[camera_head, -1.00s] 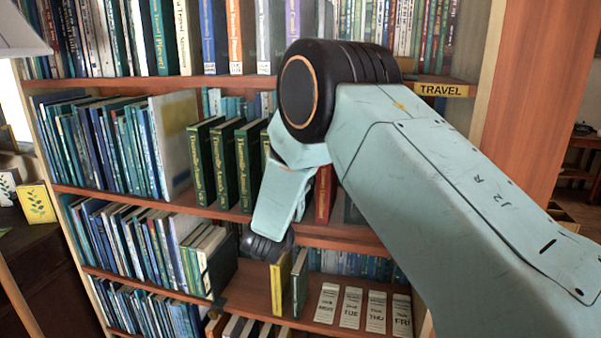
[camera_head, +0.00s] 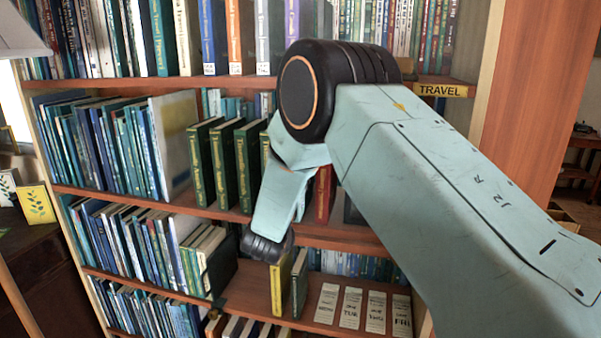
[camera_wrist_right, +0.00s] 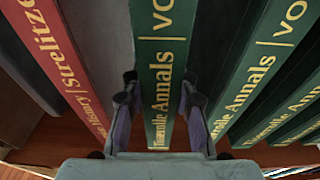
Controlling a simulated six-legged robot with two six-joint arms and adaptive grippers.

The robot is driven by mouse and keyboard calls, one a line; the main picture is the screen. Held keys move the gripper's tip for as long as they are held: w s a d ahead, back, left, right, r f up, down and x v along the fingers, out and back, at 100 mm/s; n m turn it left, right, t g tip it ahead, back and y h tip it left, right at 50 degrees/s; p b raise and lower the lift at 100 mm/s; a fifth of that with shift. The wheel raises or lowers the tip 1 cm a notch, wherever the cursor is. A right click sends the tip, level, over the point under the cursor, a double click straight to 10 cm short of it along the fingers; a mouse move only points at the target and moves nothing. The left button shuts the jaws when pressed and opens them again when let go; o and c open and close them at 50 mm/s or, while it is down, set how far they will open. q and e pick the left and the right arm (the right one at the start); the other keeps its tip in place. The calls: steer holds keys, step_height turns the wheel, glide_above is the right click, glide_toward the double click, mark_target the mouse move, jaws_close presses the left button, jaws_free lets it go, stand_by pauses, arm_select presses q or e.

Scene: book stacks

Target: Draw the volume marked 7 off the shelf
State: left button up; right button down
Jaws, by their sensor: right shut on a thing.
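In the right wrist view a green volume (camera_wrist_right: 161,55) with gold lettering, "Annals | vo…", stands between the two fingers of my right gripper (camera_wrist_right: 158,93). The fingers are shut on its spine, one on each side. Its number is cut off at the top of the picture. More green volumes (camera_wrist_right: 250,80) of the same kind stand to its right there. In the head view green volumes (camera_head: 223,165) stand on the middle shelf (camera_head: 215,211), and my right arm hides the gripper and part of the row. My left gripper is not in view.
A grey surface (camera_wrist_right: 103,45) and a red book (camera_wrist_right: 58,60) lie left of the held volume in the wrist view. The red book (camera_head: 323,194) shows right of my wrist in the head view. Blue books (camera_head: 110,145) lean at the left. A yellow book (camera_head: 281,285) stands below.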

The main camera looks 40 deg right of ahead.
steer(key=r+p+v, duration=0.2)
steer(key=p+v, duration=0.6)
steer(key=v, duration=0.1)
steer(key=r+p+v, duration=0.2)
steer(key=p+v, duration=0.6)
steer(key=shift+s+a, duration=0.35)
steer(key=shift+a, duration=0.25)
stand_by(1.1)
